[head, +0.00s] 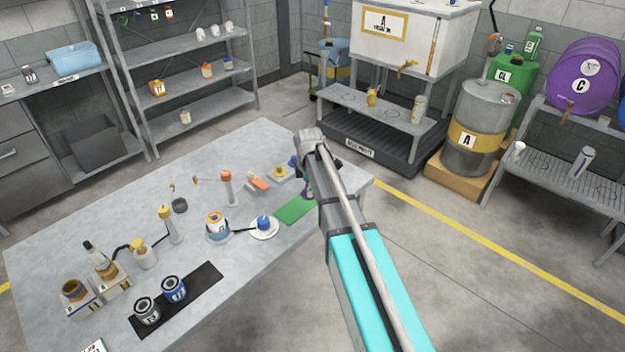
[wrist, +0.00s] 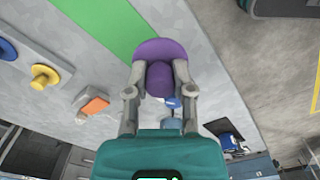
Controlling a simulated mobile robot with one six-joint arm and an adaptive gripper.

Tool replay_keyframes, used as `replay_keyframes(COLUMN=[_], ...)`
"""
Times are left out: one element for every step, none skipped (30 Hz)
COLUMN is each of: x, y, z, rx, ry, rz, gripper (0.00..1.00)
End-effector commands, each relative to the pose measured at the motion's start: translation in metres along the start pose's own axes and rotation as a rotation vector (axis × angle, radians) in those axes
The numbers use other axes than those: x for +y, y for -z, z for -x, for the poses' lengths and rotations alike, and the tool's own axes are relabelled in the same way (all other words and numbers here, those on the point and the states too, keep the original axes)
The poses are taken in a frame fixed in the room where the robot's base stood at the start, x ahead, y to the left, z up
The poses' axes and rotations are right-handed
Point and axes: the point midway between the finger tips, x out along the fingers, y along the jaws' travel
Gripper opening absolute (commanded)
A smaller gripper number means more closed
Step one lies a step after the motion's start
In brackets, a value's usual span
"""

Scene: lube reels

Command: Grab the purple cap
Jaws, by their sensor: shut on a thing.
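The purple cap (wrist: 160,48) is in the wrist view, a wide rounded part with a narrower knob below it. My gripper (wrist: 160,72) is shut on the knob, one finger on each side. In the head view a bit of purple (head: 308,193) shows beside my arm at the table's right end, close to the green mat (head: 297,209). My arm hides most of the gripper there. I cannot tell whether the cap touches the table.
The grey table (head: 120,217) holds an orange-capped post (head: 227,186), a blue cap on a white dish (head: 264,224), a labelled jar (head: 217,225) and several bottles and cans. In the wrist view a yellow knob (wrist: 44,76) and an orange block (wrist: 96,105) lie left of the gripper.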

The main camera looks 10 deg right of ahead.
Motion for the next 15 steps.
replay_keyframes(x=[-0.015, -0.02, -0.026, -0.031, -0.035, -0.039, -0.043, -0.045, -0.049, -0.051, -0.053, -0.055, -0.056, -0.057, -0.058], y=[0.002, 0.003, 0.004, 0.005, 0.006, 0.007, 0.007, 0.008, 0.009, 0.009, 0.01, 0.01, 0.01, 0.011, 0.011], z=[0.009, 0.011, 0.014, 0.015, 0.017, 0.019, 0.02, 0.021, 0.023, 0.024, 0.024, 0.025, 0.025, 0.026, 0.026], rx=[0.0, 0.0, 0.0, 0.0, 0.0, 0.0, 0.0, 0.0, 0.0, 0.0, 0.0, 0.0, 0.0, 0.0, 0.0], ry=[0.0, 0.0, 0.0, 0.0, 0.0, 0.0, 0.0, 0.0, 0.0, 0.0, 0.0, 0.0, 0.0, 0.0, 0.0], rz=[0.001, 0.001, 0.001, 0.001, 0.001, 0.001, 0.001, 0.001, 0.001, 0.001, 0.001, 0.001, 0.001, 0.0, 0.0], gripper=[0.03, 0.03, 0.03, 0.03, 0.03, 0.03, 0.03, 0.03, 0.03, 0.03, 0.03, 0.03, 0.03, 0.03, 0.03])
